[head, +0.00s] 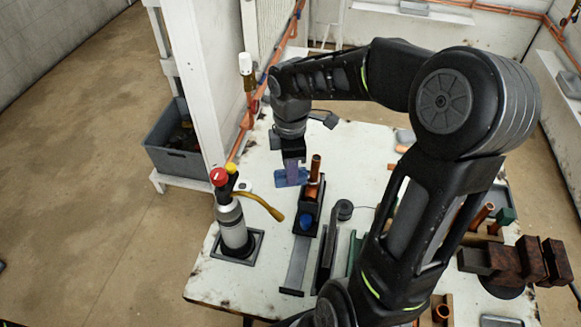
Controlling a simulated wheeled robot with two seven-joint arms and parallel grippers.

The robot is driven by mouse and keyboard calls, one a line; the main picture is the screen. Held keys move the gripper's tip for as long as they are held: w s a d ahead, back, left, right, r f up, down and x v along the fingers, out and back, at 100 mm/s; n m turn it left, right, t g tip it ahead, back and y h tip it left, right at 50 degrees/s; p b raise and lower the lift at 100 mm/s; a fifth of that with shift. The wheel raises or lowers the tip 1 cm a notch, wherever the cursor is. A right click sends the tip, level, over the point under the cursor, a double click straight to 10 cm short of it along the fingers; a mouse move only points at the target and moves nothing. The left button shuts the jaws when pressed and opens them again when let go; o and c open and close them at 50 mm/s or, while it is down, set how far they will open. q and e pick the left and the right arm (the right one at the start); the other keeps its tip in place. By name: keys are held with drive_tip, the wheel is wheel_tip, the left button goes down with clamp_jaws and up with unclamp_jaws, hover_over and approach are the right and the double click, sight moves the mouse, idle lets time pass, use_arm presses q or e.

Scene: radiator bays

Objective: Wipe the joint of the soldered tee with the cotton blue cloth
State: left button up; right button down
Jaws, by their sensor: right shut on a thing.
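My right gripper (292,168) points down over the white bench and is shut on a blue cloth (287,179). The cloth hangs flat just left of an upright copper tee (315,170), which stands in a dark holder (312,208). The cloth's right edge is at or very near the copper; I cannot tell whether they touch. The tee's lower joint is partly hidden by the cloth and holder. My left gripper does not show.
A torch (233,222) with a red knob and yellow nozzle stands on the left of the bench (208,275). A white post (196,70) and copper pipes rise behind. A vise (505,260) is at right. A grey crate (178,150) stands left of the post.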

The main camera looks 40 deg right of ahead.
drive_tip(key=shift+s, duration=0.1)
drive_tip(key=shift+s+a, duration=0.3)
drive_tip(key=shift+s, duration=0.15)
drive_tip(key=shift+w, duration=0.15)
drive_tip(key=shift+w+d, duration=0.3)
drive_tip(key=shift+w, duration=0.15)
idle(0.9)
drive_tip(key=shift+s, duration=0.2)
drive_tip(key=shift+s+a, duration=0.15)
idle(0.4)
drive_tip(key=shift+a, duration=0.1)
